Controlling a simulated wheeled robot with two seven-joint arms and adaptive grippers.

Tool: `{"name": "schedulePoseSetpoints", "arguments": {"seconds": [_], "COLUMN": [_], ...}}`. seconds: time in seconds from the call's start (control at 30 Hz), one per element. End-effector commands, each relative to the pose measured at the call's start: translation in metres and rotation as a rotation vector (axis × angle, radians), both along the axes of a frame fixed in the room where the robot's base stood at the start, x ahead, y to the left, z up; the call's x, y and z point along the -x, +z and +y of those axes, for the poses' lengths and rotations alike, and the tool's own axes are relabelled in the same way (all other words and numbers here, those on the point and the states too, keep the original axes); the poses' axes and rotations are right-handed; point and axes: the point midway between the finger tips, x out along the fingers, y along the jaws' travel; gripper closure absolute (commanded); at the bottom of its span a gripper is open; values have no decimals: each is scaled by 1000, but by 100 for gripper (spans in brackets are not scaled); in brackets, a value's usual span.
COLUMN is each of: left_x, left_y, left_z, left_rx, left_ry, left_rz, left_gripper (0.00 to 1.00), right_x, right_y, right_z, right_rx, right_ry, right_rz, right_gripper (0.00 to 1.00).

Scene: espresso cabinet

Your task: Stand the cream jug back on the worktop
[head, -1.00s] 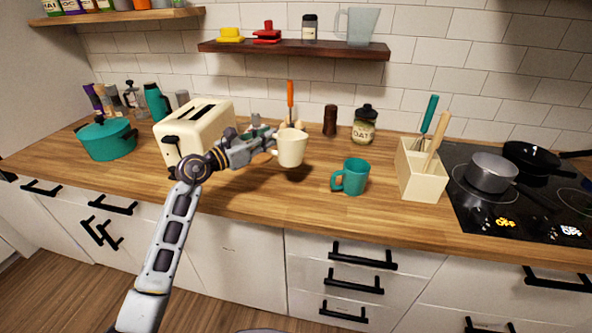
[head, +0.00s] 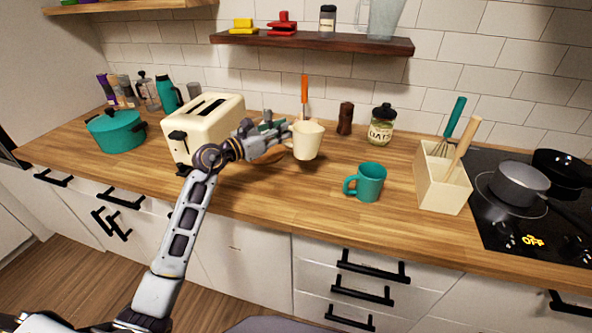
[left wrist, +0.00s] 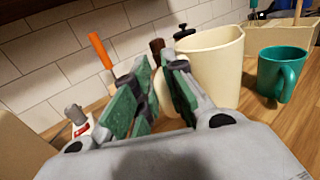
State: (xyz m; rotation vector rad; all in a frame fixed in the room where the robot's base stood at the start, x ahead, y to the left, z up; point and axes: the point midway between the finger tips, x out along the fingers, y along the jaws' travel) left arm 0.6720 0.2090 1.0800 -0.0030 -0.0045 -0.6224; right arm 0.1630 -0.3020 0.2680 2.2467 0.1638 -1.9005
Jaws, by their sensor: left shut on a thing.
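The cream jug (head: 308,142) is upright in the head view, left of and behind the teal mug. My left gripper (head: 285,136) reaches it from the left and is shut on its handle side. In the left wrist view the jug (left wrist: 218,66) stands beyond the green-padded fingers (left wrist: 158,92), which hide part of its handle. The worktop (head: 310,205) is wooden; I cannot tell for sure whether the jug's base touches it. My right gripper is not in view.
The teal mug (head: 369,183) is right of the jug, the cream toaster (head: 205,130) left. Behind are an orange-handled tool (head: 304,88), a brown mill (head: 345,118) and the oats jar (head: 381,128). The worktop in front is clear.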

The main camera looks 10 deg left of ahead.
Motion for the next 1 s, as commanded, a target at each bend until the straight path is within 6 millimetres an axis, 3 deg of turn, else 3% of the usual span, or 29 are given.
{"name": "schedulePoseSetpoints", "arguments": {"seconds": [0.43, 0.7, 1.0], "left_x": [0, 0, 0], "left_y": [-52, -58, -64], "left_z": [0, 0, 0], "left_rx": [4, 2, 3], "left_ry": [1, 0, 0], "left_rz": [2, -1, 1], "left_gripper": [100, 100, 100], "right_x": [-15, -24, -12], "right_y": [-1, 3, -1], "right_z": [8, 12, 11], "right_rx": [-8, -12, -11], "right_ry": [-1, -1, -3], "right_rz": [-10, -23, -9], "right_gripper": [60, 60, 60]}}
